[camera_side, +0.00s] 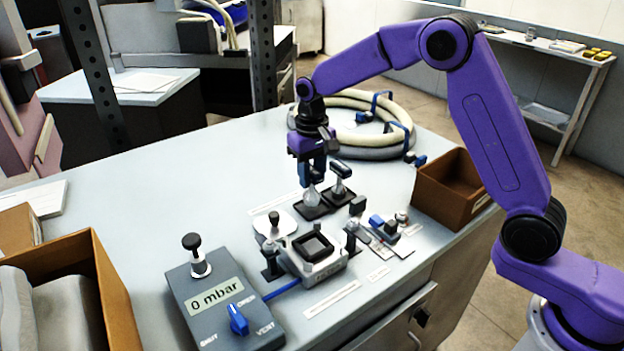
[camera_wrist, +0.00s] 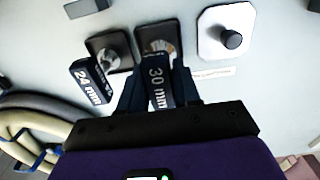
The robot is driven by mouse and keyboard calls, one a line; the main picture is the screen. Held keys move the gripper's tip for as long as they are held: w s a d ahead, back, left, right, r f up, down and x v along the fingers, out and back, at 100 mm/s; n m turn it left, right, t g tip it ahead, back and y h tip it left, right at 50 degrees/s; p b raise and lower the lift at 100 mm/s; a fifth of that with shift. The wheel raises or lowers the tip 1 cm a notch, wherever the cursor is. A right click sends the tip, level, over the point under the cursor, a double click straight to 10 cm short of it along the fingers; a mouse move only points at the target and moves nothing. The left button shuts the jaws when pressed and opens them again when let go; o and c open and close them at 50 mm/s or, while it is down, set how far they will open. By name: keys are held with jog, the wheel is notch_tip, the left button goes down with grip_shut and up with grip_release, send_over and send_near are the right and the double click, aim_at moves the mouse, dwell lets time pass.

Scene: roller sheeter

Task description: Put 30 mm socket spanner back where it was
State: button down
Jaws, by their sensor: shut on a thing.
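My gripper (camera_side: 313,168) is shut on the handle of the 30 mm socket spanner (camera_wrist: 157,86), whose label reads "30 mm" in the wrist view. In the side view the spanner's pale metal socket (camera_side: 312,196) points down over a dark square holder (camera_side: 318,213). The socket is at or just above the holder; I cannot tell if it is seated. The same holder shows in the wrist view (camera_wrist: 143,37). The 24 mm socket spanner (camera_wrist: 90,82) stands beside it on its own dark holder (camera_wrist: 97,43); it also shows in the side view (camera_side: 341,179).
A white plate with a black knob (camera_wrist: 231,39) lies close to the 30 mm holder. A clamped fixture (camera_side: 314,253) and a grey pressure box (camera_side: 225,305) stand nearer the front. A coiled hose (camera_side: 350,120) lies behind, and a brown bin (camera_side: 455,190) stands right.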

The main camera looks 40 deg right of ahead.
jog(key=shift+f, duration=0.85)
jog(key=shift+f, duration=0.15)
jog(key=c, duration=0.8)
grip_release()
